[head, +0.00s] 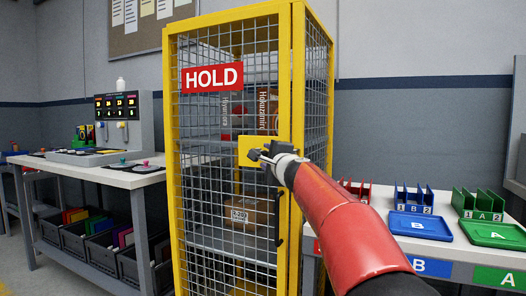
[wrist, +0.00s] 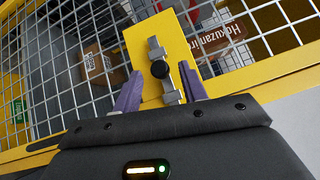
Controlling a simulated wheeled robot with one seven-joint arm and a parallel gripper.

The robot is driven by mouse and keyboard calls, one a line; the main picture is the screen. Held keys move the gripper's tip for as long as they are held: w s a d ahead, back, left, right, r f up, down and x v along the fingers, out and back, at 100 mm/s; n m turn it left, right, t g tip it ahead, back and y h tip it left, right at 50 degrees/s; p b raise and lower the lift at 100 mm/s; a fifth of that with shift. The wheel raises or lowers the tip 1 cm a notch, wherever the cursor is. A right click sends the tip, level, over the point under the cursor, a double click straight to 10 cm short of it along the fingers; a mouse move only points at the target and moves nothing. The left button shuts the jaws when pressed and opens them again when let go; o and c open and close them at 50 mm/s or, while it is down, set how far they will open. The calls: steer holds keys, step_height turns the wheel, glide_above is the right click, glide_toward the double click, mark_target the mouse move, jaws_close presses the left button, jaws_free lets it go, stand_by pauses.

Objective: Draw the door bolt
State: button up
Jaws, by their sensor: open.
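The door bolt (wrist: 171,90) is a metal rod with a black knob (wrist: 159,69), mounted on a yellow plate (wrist: 142,39) of the mesh cage door. The plate also shows in the head view (head: 245,146), at the door's right edge, where my gripper hides the bolt. My gripper (head: 262,155) is at the plate. In the wrist view its two purple fingers (wrist: 160,72) are open, one on each side of the knob. A gap shows between each finger and the knob; I cannot tell how deep the fingers reach.
The yellow-framed cage door (head: 207,200) carries a red HOLD sign (head: 212,78) and a dark vertical handle (head: 279,218) below the plate. Boxes (head: 250,215) stand behind the mesh. A workbench (head: 100,172) is on the left, and a table with coloured trays (head: 420,226) on the right.

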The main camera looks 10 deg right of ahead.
mark_target(265, 155)
steer(key=shift+w+a+r+p, duration=0.15)
steer(key=shift+w+p, duration=0.15)
steer(key=shift+w, duration=0.55)
steer(key=shift+w+a+f+p, duration=0.1)
steer(key=shift+w+p, duration=0.15)
steer(key=shift+w, duration=0.55)
steer(key=shift+c, duration=0.2)
jaws_close()
steer(key=w+a, duration=0.1)
steer(key=w+a+p, duration=0.1)
steer(key=a, duration=0.1)
steer(key=shift+w+a, duration=0.1)
steer(key=shift+a, duration=0.1)
steer(key=shift+o, duration=0.2)
jaws_free()
